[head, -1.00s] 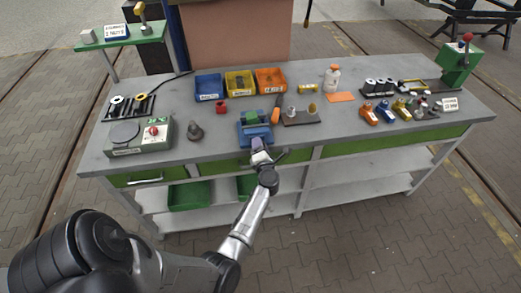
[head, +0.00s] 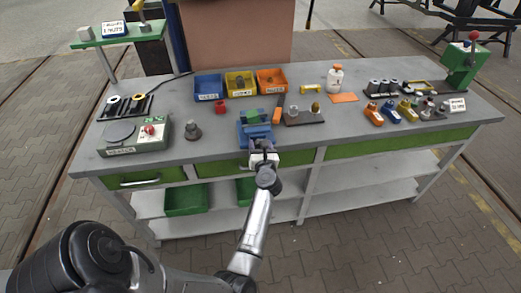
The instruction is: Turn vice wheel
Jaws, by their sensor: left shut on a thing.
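The blue vice (head: 256,130) stands at the front edge of the grey workbench, with a green piece (head: 253,116) at its top. My left gripper (head: 262,153) is at the front of the vice, shut on the vice wheel. The wheel itself is mostly hidden by the gripper, so its turn angle cannot be told. My left arm reaches up to it from the lower left. My right gripper is not in view.
The workbench (head: 350,134) holds blue (head: 208,87), yellow (head: 240,84) and orange (head: 271,81) bins behind the vice. A grey-green scale-like device (head: 136,138) stands left. An orange-handled tool (head: 277,108) lies close to the vice's right.

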